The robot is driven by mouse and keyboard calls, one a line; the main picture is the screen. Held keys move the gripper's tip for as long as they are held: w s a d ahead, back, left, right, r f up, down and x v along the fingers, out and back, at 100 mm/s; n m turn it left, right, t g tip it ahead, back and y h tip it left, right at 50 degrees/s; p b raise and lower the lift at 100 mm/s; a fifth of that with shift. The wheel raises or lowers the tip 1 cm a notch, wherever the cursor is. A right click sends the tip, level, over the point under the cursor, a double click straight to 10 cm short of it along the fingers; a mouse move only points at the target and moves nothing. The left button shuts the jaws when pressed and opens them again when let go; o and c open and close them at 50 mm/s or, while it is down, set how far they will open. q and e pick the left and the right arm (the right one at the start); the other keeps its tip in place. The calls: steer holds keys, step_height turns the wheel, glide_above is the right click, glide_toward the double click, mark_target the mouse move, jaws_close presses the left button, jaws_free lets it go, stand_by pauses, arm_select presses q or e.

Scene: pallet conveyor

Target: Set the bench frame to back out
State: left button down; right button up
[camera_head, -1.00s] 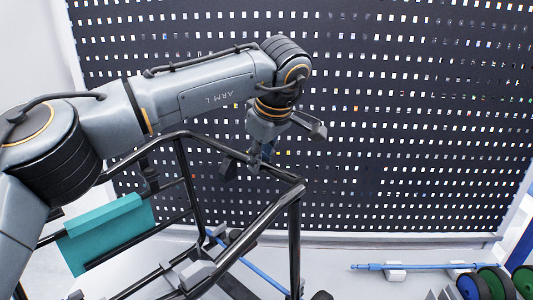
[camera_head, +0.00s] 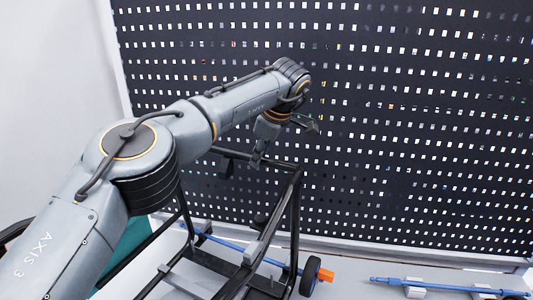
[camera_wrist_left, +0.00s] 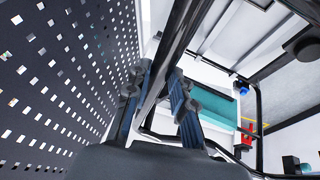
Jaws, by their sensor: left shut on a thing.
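The bench frame is a dark tubular frame (camera_head: 294,225) standing in front of the perforated black wall. Its upright post and top bar show in the head view. My left gripper (camera_head: 258,153) is at its top bar, near the upper corner. In the left wrist view, the two blue-padded fingers of the left gripper (camera_wrist_left: 158,105) sit on either side of a dark bar of the frame (camera_wrist_left: 180,38), shut on it. My left arm hides much of the frame's left side in the head view. My right gripper is not in view.
The perforated wall (camera_head: 400,120) rises close behind the frame. A teal panel (camera_head: 140,250) is partly behind my left arm. A dark wheel (camera_head: 310,276) and an orange block (camera_head: 327,276) are at the frame's lower right. A blue rod (camera_head: 455,287) lies at lower right.

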arm_select(q)
steer(key=shift+w+a+n, duration=0.3)
steer(key=shift+w+a, duration=0.05)
stand_by(0.3)
steer(key=c, duration=1.1)
jaws_free()
steer(key=shift+c, duration=0.2)
steer(key=shift+r, duration=0.1)
steer(key=v, duration=0.7)
steer(key=shift+r, duration=0.15)
steer(key=shift+d, duration=0.1)
